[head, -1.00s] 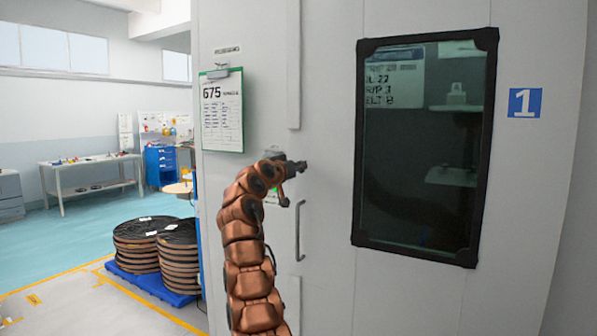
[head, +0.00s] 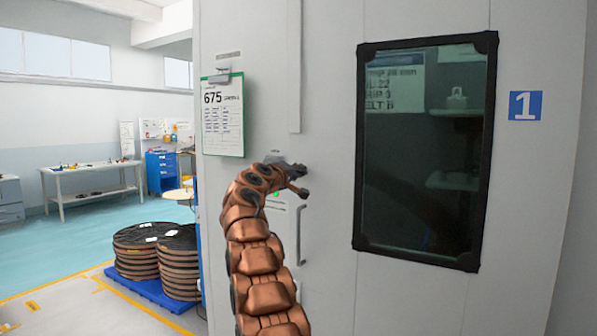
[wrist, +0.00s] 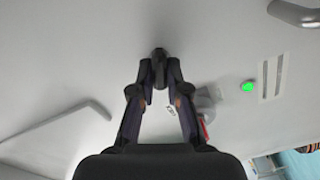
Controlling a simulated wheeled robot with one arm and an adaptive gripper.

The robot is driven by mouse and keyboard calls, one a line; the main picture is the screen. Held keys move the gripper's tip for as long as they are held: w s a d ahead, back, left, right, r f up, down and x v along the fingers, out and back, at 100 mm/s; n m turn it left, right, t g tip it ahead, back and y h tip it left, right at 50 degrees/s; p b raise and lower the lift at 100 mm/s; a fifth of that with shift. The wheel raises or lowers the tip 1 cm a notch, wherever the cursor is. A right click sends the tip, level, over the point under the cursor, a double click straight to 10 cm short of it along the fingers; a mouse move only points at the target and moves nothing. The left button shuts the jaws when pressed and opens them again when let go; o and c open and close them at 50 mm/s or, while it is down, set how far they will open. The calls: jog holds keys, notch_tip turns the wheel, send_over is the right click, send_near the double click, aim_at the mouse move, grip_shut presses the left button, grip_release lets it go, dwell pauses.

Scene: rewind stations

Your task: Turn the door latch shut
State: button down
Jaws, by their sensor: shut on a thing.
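The door latch (wrist: 158,54) shows in the wrist view as a small dark lever end between my fingertips. My gripper (wrist: 158,82) is shut on it, one finger on each side. In the head view, my gripper (head: 296,172) is against the pale grey door (head: 330,215), just above the door's bar handle. There the latch is small and largely merged with the dark gripper, so its exact angle is hard to read. The door looks flush with the cabinet front.
The grey bar handle (head: 300,236) is close below my gripper. A green light (wrist: 247,87) is beside it. A dark-framed window (head: 425,150) fills the door's right part. A clipboard (head: 222,115) hangs at left; black reels (head: 135,250) stand on a blue pallet on the floor.

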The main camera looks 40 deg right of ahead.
jog(key=n+p, duration=0.2)
jog(key=n, duration=0.3)
dwell(0.6)
jog(key=c, duration=1.2)
grip_release()
jog(key=shift+f, duration=0.1)
jog(key=shift+o, duration=0.2)
jog(key=shift+a, duration=0.1)
jog(key=v, duration=1.1)
jog(key=shift+s+a, duration=0.15)
jog(key=shift+a, duration=0.2)
